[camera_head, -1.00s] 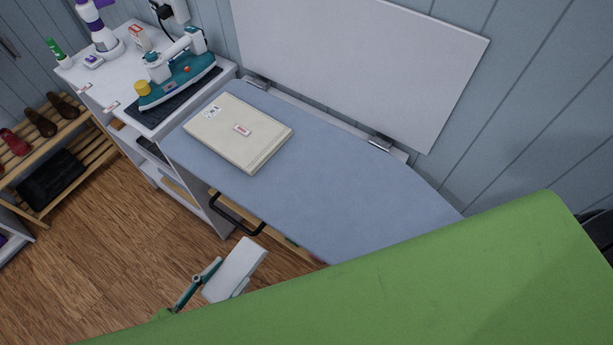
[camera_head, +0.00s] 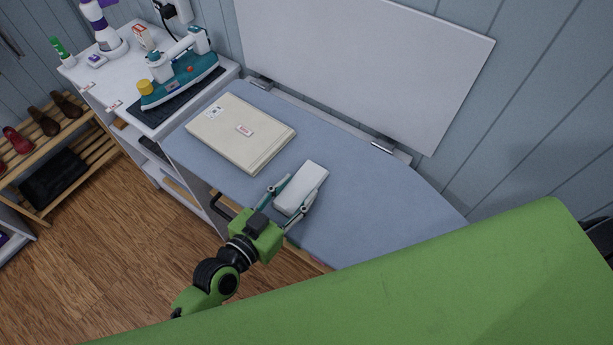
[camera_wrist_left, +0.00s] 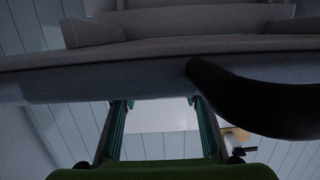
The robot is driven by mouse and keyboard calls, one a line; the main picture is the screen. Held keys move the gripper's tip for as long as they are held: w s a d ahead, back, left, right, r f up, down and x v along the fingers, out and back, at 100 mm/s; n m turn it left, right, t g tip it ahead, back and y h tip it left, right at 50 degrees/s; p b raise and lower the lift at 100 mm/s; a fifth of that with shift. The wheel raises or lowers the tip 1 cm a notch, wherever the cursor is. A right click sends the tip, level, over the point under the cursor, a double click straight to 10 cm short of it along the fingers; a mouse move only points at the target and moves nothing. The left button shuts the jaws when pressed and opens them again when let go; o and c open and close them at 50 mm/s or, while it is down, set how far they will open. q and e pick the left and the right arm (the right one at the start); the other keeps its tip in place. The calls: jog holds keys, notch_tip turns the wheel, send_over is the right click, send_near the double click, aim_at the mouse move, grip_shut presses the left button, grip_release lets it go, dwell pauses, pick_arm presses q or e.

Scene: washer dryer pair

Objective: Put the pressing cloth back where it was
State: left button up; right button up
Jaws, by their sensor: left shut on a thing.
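A small white flat piece (camera_head: 301,187), which I take to be the pressing cloth, is held in my left gripper (camera_head: 289,196). The teal fingers lie along both its sides. In the head view it overlaps the front part of the blue ironing board (camera_head: 370,205); its exact height above the board is hard to tell. In the left wrist view, which looks upside down, a pale patch (camera_wrist_left: 160,116) shows between the fingers. A cream folded cloth (camera_head: 240,132) with a small label lies flat on the board, left of the gripper. My right gripper is not in view.
A teal and white iron (camera_head: 180,78) stands on a dark mat on the white cabinet at the back left. A black drawer handle (camera_head: 219,206) sits below the board's front edge. The board's right half is clear. A wooden shoe rack (camera_head: 85,160) stands at left.

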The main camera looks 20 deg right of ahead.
aim_at(305, 181)
pick_arm(q)
jog(key=x, duration=0.3)
jog(key=r+x, duration=0.1)
jog(key=shift+w+d, duration=0.3)
jog(key=shift+d, duration=0.05)
jog(key=shift+f+b, duration=0.25)
jog(key=shift+b, duration=0.05)
jog(key=shift+a+r, duration=0.1)
jog(key=shift+s, duration=0.1)
jog(key=shift+f, duration=0.2)
jog(key=o, duration=1.1)
